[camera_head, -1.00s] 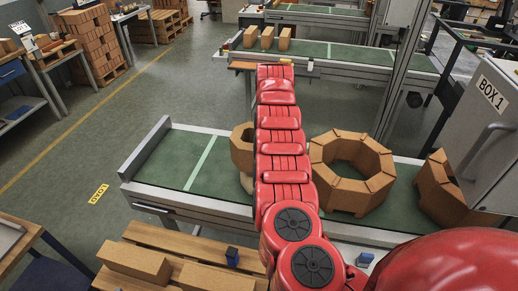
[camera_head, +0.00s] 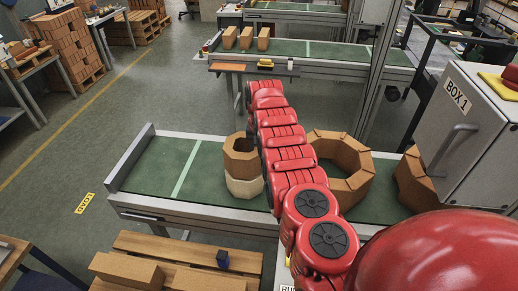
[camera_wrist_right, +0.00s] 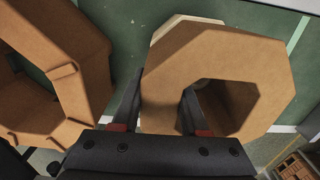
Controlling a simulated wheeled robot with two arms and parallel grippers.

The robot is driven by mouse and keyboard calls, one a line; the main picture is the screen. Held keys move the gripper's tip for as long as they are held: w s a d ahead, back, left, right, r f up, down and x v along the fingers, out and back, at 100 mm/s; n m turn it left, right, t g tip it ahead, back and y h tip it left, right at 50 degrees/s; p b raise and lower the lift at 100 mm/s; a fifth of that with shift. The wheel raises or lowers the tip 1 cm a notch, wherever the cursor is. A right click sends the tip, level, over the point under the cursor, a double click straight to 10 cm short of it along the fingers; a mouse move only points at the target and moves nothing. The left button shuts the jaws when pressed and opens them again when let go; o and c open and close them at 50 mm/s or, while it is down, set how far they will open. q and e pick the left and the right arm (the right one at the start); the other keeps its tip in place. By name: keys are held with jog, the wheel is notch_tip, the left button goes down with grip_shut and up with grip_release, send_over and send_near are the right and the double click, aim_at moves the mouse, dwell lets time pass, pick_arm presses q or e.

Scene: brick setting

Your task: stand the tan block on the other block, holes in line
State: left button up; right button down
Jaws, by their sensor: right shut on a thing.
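The tan block (camera_head: 238,163), an eight-sided ring with a hole, is directly above a cream block (camera_head: 243,187) on the green conveyor. It looks close to upright and roughly in line, slightly left of the cream block; I cannot tell whether they touch. In the right wrist view the tan block (camera_wrist_right: 215,55) covers most of the cream block (camera_wrist_right: 182,27), whose edge shows at the top left. My right gripper (camera_wrist_right: 160,112) is shut on the tan block's wall, one finger outside and one in the hole. My left gripper is not in view.
A big ring of tan bricks (camera_head: 357,187) stands on the conveyor (camera_head: 150,177) right of my arm; it is close in the wrist view (camera_wrist_right: 85,70). A grey cabinet marked BOX 1 (camera_head: 470,130) is at the right. The conveyor's left part is clear.

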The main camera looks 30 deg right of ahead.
jog(key=shift+f+b, duration=0.25)
jog(key=shift+b, duration=0.15)
jog(key=shift+f, duration=0.1)
jog(key=c, duration=0.8)
grip_release()
jog(key=o, duration=0.4)
jog(key=shift+a, duration=0.1)
